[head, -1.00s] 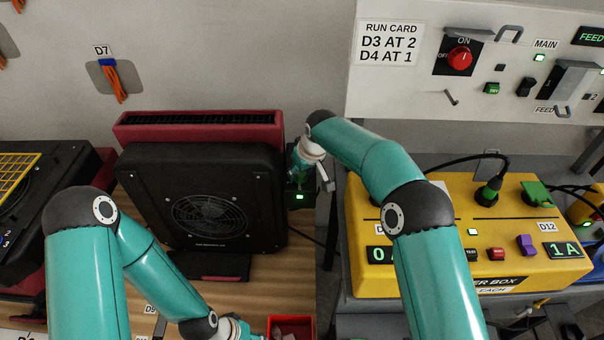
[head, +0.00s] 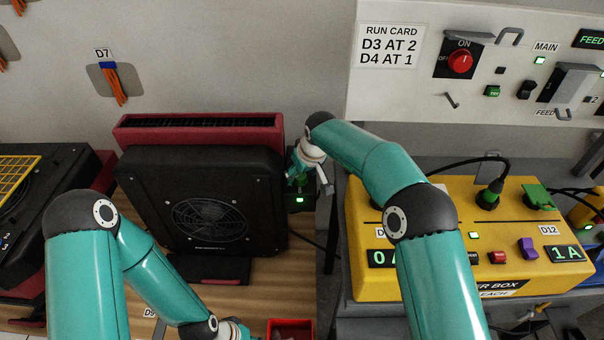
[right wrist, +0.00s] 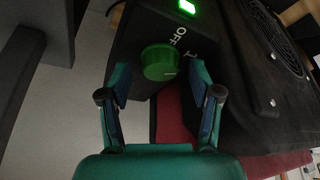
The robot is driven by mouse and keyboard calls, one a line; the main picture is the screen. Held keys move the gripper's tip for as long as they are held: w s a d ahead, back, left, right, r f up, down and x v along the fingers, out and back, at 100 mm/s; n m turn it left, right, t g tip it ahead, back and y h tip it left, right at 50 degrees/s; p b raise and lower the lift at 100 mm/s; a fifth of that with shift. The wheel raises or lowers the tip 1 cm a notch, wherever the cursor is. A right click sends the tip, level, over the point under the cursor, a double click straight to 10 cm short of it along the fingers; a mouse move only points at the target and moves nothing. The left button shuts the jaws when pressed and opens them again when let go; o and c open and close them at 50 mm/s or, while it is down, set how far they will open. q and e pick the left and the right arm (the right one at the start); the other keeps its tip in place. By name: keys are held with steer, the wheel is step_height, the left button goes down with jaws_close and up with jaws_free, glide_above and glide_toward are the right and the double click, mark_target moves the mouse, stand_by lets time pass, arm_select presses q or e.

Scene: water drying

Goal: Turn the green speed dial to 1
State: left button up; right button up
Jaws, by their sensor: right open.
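The green speed dial (right wrist: 160,62) is a round knob on a black box at the side of the fan, with "OFF" and "1" printed beside it. A pale mark shows near its lower right edge; I cannot read the exact setting. My right gripper (right wrist: 158,84) is open, its fingers on either side of the dial's near part; contact is not clear. In the head view my right gripper (head: 300,179) is at the box, partly hiding the dial. Only my left wrist shows at the bottom edge; the left fingers are out of frame.
The black fan (head: 205,205) stands left of my right gripper, before a red vented unit (head: 130,132). A lit green indicator (head: 299,199) is on the dial box. A yellow power box (head: 365,285) stands right. A red bin (head: 290,323) is at the bottom.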

steer(key=v, duration=1.1)
steer(key=shift+r, duration=0.15)
steer(key=shift+s, duration=0.1)
